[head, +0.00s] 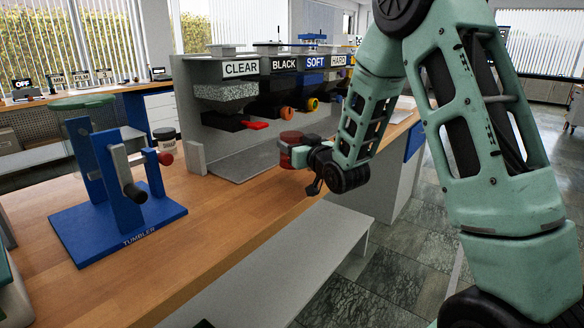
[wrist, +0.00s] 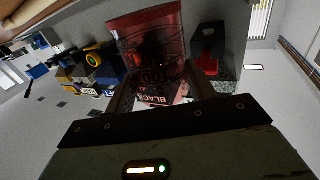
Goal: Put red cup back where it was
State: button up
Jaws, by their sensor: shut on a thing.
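The red cup (head: 291,138) is a see-through red cup with markings on its side. It is held in my gripper (head: 297,157) above the wooden counter, in front of the labelled dispensers. In the wrist view the cup (wrist: 150,30) fills the upper middle, between the two fingers of my gripper (wrist: 160,92), which is shut on it. A dark patch shows through the cup's wall; I cannot tell whether it is contents or background. My fingers hide part of the cup in the head view.
Dispensers labelled CLEAR (head: 240,68), BLACK (head: 284,65), SOFT (head: 314,62) and HARD (head: 338,60) stand along a grey shelf unit behind the cup. A blue tumbler press (head: 120,220) stands at left, with a small dark-labelled jar (head: 166,140) beyond it. The wooden counter (head: 215,225) is clear between.

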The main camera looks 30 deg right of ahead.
jog(key=shift+f, duration=2.6)
jog(key=shift+f+b, duration=0.2)
jog(key=shift+b, duration=0.2)
jog(key=o, duration=1.5)
jog(key=shift+r, duration=0.1)
jog(key=shift+r, duration=0.1)
jog(key=s, duration=0.5)
jog(key=shift+s+a, duration=0.1)
jog(key=shift+s, duration=0.15)
jog(key=s+p, duration=0.1)
jog(key=p, duration=0.1)
jog(key=s+p, duration=0.1)
jog(key=p, duration=0.1)
jog(key=s+p, duration=0.2)
jog(key=shift+r, duration=0.3)
